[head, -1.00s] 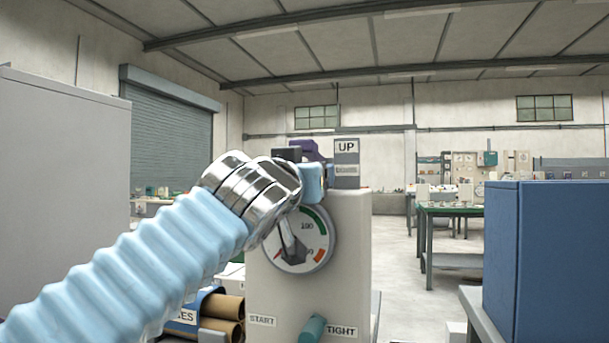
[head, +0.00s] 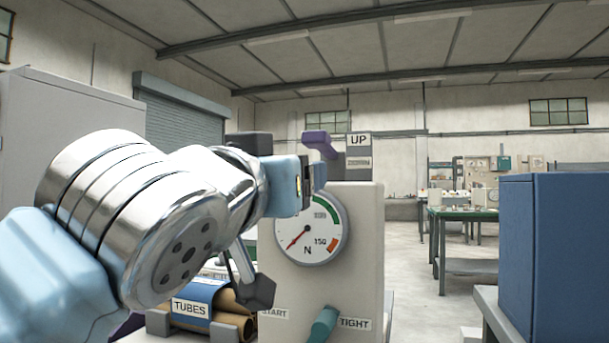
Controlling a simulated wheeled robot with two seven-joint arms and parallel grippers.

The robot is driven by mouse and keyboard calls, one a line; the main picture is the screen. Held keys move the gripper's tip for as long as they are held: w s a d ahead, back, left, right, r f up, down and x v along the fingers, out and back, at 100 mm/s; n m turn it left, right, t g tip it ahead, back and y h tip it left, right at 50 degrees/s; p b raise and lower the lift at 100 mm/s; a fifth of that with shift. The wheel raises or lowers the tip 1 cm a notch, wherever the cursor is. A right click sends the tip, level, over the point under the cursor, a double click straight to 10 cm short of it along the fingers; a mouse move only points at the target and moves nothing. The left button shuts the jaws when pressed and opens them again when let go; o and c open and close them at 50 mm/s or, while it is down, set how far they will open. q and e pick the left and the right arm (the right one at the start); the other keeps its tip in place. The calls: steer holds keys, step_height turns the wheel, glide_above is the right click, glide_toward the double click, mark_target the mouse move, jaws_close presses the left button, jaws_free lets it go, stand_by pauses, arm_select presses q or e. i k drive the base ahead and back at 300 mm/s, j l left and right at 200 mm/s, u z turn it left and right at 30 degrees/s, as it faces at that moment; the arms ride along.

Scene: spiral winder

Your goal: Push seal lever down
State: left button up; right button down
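A grey machine housing (head: 350,240) stands in the middle of the head view, with a round dial (head: 308,231) on its front. Above it, a purple handle (head: 319,144), which looks like the seal lever, is raised beside a grey plate (head: 358,147) marked UP. My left gripper (head: 308,180) points right at the housing's top edge, just below the purple handle and apparently apart from it. Its fingers are seen edge-on, so their opening is unclear. The lever's lower part is hidden behind the gripper. My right gripper is not in view.
A teal knob (head: 325,323) sits low on the housing between START and TIGHT labels. A TUBES rack (head: 190,309) with brown tubes stands at lower left. A large blue box (head: 558,255) stands at right. Open floor lies between it and the housing.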

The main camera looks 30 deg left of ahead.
mark_target(326, 148)
steer(key=k+l, duration=0.2)
steer(key=k, duration=0.3)
steer(key=k+l, duration=0.15)
steer(key=k, duration=0.35)
